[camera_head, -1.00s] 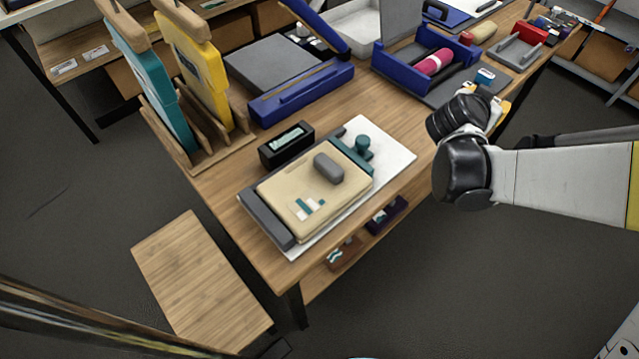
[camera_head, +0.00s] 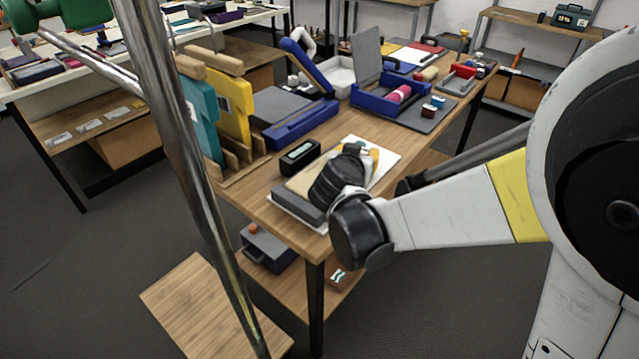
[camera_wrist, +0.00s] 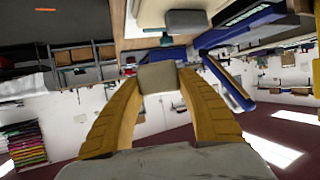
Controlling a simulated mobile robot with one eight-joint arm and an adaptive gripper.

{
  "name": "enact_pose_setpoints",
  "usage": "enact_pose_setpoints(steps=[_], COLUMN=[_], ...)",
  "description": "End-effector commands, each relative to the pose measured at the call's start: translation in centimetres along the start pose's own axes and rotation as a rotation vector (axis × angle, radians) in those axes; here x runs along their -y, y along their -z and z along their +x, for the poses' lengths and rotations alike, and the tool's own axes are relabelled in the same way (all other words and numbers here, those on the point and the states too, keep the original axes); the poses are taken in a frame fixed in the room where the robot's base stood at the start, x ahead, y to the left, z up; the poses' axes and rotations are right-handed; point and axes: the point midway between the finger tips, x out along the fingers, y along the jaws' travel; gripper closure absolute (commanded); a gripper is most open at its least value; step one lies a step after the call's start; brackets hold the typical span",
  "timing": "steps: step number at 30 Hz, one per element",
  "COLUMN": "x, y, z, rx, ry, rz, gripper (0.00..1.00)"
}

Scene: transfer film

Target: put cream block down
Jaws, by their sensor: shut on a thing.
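My gripper (camera_wrist: 158,70) has its two yellow fingers closed on a small cream block (camera_wrist: 157,79), seen between the fingertips in the wrist view. In the head view my gripper (camera_head: 369,157) is over the flat cream device (camera_head: 300,187) on the wooden table, and my dark wrist covers most of that device. The held block cannot be made out there. In the wrist view, a cream surface with a grey handle (camera_wrist: 187,21) and a teal knob (camera_wrist: 165,40) shows beyond the block. Whether the block touches anything is unclear.
A black box (camera_head: 300,156) stands just behind the device. Yellow and teal boards (camera_head: 234,108) stand in a wooden rack at left. A pale metal pole crosses the left side.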

Motion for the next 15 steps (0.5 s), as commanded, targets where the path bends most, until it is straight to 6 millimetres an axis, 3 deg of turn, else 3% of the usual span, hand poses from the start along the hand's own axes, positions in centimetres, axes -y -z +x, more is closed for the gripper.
enact_pose_setpoints(steps=[1, 6, 15], x=[1.5, 4.8, 6.5], y=[-1.4, -3.9, -5.7], z=[0.0, -0.5, -0.6], rx=[0.0, -0.001, -0.001], ry=[0.005, 0.004, 0.0], rz=[-0.004, -0.003, -0.001], gripper=[0.78, 0.78, 0.78])
